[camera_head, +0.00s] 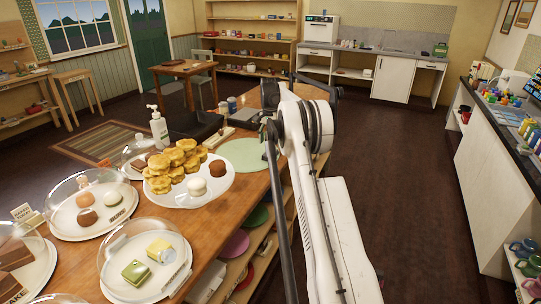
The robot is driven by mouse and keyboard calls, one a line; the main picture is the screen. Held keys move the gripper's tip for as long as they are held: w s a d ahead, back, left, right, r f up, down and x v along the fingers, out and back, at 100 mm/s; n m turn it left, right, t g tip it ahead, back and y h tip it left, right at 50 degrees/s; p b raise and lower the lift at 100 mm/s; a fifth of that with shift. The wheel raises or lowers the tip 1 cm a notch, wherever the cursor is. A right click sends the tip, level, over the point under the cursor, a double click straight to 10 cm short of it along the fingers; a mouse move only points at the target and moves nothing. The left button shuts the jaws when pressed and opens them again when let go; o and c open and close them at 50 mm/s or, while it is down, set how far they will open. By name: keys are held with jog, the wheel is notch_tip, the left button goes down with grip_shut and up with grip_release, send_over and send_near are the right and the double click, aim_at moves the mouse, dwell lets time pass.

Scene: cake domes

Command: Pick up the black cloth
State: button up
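I cannot make out a clear black cloth. My arm reaches forward along the counter's right side. My gripper (268,128) shows small and dark at the counter's right edge, right of the black item and apart from it. My own arm partly covers it, so its fingers are not clear.
The wooden counter (258,190) holds a plate of pastries (218,193), glass cake domes (145,258), a white pump bottle (159,130), small jars (226,107) and a pale green round mat (243,153). Dark floor (415,200) lies clear on the right.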

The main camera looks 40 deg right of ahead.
aim_at(271, 152)
jog(key=shift+s+a+f+p, duration=0.1)
jog(key=shift+f+p, duration=0.1)
jog(key=shift+f, duration=1.1)
jog(key=shift+s+a+f+p, duration=0.1)
jog(key=shift+f+p, duration=0.1)
jog(key=shift+f, duration=1.1)
jog(key=c, duration=1)
jog(key=shift+c, duration=0.2)
jog(key=shift+r, duration=0.1)
jog(key=shift+r, duration=0.55)
notch_tip(271, 152, up, 3)
jog(key=shift+f+b, duration=0.15)
jog(key=shift+b, duration=0.2)
jog(key=w+a+r+b, duration=0.1)
jog(key=w+a+r, duration=0.2)
jog(key=a+r, duration=0.4)
jog(key=a, duration=0.4)
jog(key=shift+w, duration=0.3)
